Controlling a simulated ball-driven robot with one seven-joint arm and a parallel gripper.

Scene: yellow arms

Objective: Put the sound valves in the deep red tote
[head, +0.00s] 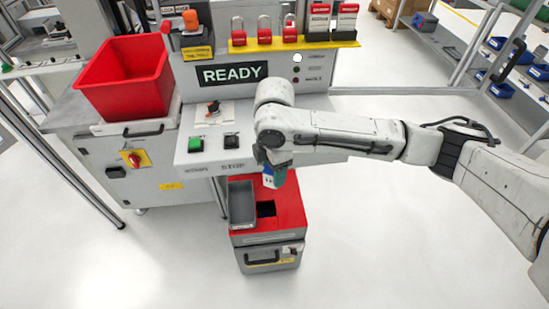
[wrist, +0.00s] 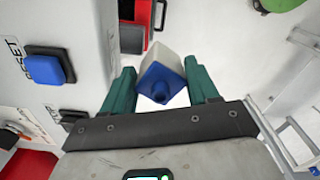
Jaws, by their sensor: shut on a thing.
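My gripper (head: 277,170) has green fingers, also seen in the wrist view (wrist: 161,90). They are closed on a blue and white part, seemingly a valve (wrist: 162,78), which sits between the fingertips. In the head view the held valve (head: 270,181) hangs above the red-topped cabinet, in front of the console. The large red tote (head: 122,88) stands on the grey bench at the left, well apart from my gripper. Its inside floor shows little, and I see no valve in it. Whether the held valve is sound cannot be told.
A grey tray (head: 242,222) lies on the red-topped cabinet (head: 292,212), beside a dark square opening (head: 266,208). The console with its READY display (head: 232,73) and buttons stands between cabinet and wall. Open floor surrounds the cabinet.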

